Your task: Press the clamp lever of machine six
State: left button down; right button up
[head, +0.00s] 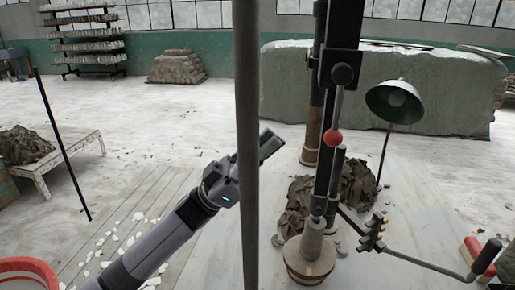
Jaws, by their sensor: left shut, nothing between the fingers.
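A dark upright machine (325,180) stands right of centre. A lever with a red ball knob (335,137) hangs from its upper part. A second lever, a crank-like arm with a black grip (485,257), reaches out at the lower right. No number shows, so I cannot tell whether this is machine six or which lever is the clamp lever. My left gripper (273,144) is shut and empty, left of the red knob and apart from it in the picture. A dark vertical pole (248,90) hides part of my left gripper and wrist. My right gripper is not in view.
A green lamp (394,101) stands right of the machine. Dark clay trimmings (357,184) lie behind its base. A grey covered block (430,95) fills the back right. A low table (60,165) is at left, a red-rimmed tub (28,266) at lower left. White scraps litter the floor.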

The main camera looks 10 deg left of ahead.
aim_at(337, 111)
pick_arm(q)
jog(key=w+d+r+p, duration=0.1)
jog(key=d+p, duration=0.1)
jog(key=d, duration=0.4)
jog(key=shift+w+d+r+p, duration=0.2)
jog(key=shift+w+p, duration=0.1)
jog(key=shift+f, duration=0.1)
